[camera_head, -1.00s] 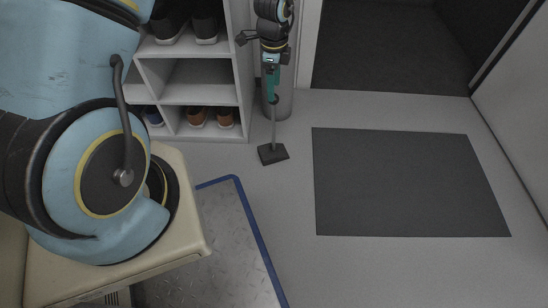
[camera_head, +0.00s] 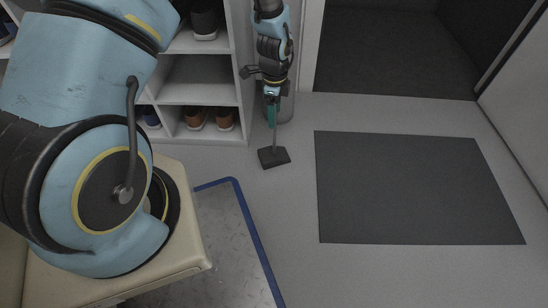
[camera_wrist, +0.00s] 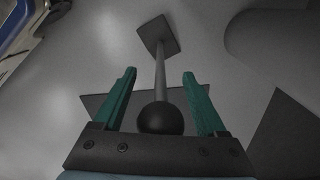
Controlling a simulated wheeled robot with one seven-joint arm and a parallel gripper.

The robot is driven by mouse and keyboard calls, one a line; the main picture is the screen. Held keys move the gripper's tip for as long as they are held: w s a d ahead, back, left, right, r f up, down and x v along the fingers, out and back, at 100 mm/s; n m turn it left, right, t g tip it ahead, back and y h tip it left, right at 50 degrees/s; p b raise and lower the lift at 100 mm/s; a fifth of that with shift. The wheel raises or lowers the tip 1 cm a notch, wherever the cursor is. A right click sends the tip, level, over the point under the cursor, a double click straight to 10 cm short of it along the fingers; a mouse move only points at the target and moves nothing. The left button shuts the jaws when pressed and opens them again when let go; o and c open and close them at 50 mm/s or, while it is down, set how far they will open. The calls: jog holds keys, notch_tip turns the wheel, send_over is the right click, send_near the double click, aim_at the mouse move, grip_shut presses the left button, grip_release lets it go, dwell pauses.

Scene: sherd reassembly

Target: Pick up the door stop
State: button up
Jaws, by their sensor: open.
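The door stop has a dark square base (camera_head: 274,157) standing on the grey floor, with a thin grey rod rising from it. In the wrist view its round black knob (camera_wrist: 161,118) is nearest, with the rod and the square base (camera_wrist: 157,33) beyond. My gripper (camera_wrist: 159,75) is open, its green fingers on either side of the knob and upper rod, with a gap visible on both sides. In the head view my gripper (camera_head: 271,108) points down over the rod; the knob is hidden there.
A white shoe rack (camera_head: 195,92) with shoes stands left of the door stop. A grey cylinder (camera_head: 287,108) is close behind my gripper. A dark mat (camera_head: 415,188) lies to the right, and a blue-edged metal plate (camera_head: 225,230) lies in front. Floor around the base is clear.

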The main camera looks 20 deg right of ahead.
grip_shut()
dwell(0.6)
dwell(0.8)
